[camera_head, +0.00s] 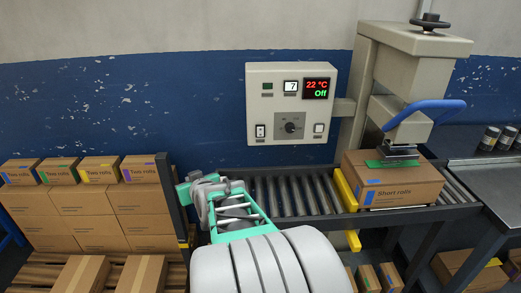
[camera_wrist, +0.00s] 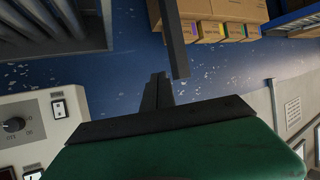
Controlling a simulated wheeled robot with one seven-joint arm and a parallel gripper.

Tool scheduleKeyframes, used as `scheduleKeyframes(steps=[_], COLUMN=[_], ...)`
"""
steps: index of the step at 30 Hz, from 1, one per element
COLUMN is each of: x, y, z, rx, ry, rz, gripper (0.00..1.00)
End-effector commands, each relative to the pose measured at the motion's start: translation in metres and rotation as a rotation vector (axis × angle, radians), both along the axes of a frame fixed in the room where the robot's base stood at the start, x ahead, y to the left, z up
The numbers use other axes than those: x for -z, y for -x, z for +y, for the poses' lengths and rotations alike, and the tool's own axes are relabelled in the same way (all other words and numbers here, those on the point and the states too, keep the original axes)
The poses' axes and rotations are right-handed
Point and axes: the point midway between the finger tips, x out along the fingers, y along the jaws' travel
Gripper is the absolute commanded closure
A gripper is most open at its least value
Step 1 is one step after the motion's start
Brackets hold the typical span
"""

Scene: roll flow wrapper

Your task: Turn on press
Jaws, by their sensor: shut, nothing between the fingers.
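The press (camera_head: 405,45) stands at the right in the head view, beige, with a blue lever (camera_head: 435,106) and a handwheel on top. Its control panel (camera_head: 280,105) is on the blue wall side, left of the press. The display (camera_head: 317,88) reads 22 °C and "Off"; a small counter (camera_head: 291,86) shows 7. Below are a knob (camera_head: 291,126) and two rocker switches, left (camera_head: 260,131) and right (camera_head: 319,128). In the wrist view, the knob (camera_wrist: 14,125) and a switch (camera_wrist: 59,108) appear at lower left. My gripper (camera_wrist: 158,78) is shut and empty, apart from the panel.
A roller conveyor (camera_head: 290,194) runs below the panel. A carton labelled "Short rolls" (camera_head: 389,192) sits on it under the press head. Stacked cartons (camera_head: 75,218) stand at left. A metal table (camera_head: 495,190) is at right. A dark post (camera_wrist: 174,38) shows beyond my fingertips.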

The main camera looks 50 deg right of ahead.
Motion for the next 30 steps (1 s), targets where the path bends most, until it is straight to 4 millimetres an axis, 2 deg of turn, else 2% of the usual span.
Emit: scheduleKeyframes(steps=[1,3,6,7,9,11,20,25,30], x=[0.022,0.015,0.005,0.003,-0.003,-0.007,-0.01,-0.013,-0.017], y=[0.012,0.036,0.078,0.088,0.104,0.11,0.109,0.098,0.074], z=[-0.056,-0.118,-0.177,-0.187,-0.201,-0.206,-0.206,-0.219,-0.245], rx=[0.101,0.223,0.363,0.39,0.434,0.448,0.448,0.447,0.447], ry=[0.047,0.132,0.237,0.26,0.298,0.311,0.314,0.313,0.314], rz=[-0.1,-0.246,-0.388,-0.415,-0.455,-0.472,-0.474,-0.474,-0.474], gripper=[1.0,1.0,1.0,1.0,1.0,1.0,1.0,1.0,1.0])
